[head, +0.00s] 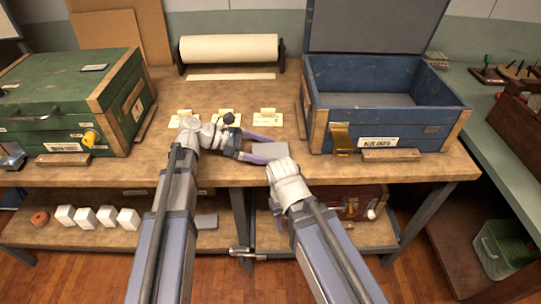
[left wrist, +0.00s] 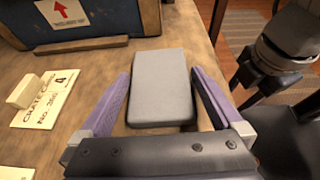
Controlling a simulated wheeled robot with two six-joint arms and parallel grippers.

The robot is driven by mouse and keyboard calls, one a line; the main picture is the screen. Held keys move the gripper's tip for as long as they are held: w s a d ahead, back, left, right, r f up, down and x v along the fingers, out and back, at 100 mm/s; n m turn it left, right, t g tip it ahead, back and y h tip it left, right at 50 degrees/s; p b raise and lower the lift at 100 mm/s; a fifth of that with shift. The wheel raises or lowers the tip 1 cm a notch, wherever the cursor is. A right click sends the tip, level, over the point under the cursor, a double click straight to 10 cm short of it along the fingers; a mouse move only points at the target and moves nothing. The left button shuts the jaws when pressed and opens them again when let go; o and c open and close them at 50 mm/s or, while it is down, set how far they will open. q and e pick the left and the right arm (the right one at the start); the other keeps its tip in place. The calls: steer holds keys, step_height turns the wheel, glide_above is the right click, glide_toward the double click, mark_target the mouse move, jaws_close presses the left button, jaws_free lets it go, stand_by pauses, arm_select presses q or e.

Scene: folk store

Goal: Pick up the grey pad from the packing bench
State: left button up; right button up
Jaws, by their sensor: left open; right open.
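The grey pad (head: 270,147) lies flat near the front edge of the packing bench (head: 180,165), left of the blue crate's front corner. In the left wrist view the grey pad (left wrist: 162,88) lies between the two purple fingers of my left gripper (left wrist: 161,76). Gaps show on both sides, so the fingers straddle the pad without gripping it. My left gripper (head: 262,148) is open in the head view. My right gripper (head: 286,178) is open and empty just in front of the bench edge, close to the pad; its fingers are mostly hidden behind its wrist.
The open blue crate (head: 390,122) stands at the right and the green crate (head: 75,105) at the left. A paper roll (head: 229,49) stands at the back. Labels (head: 268,117) lie behind the pad. White blocks (head: 85,217) sit on the lower shelf.

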mark_target(268, 151)
arm_select(q)
steer(key=shift+d+f, duration=0.2)
steer(key=shift+d, duration=0.15)
steer(key=shift+r, duration=0.1)
steer(key=c, duration=1)
steer(key=shift+r, duration=0.15)
step_height(268, 151, up, 10)
steer(key=p, duration=1)
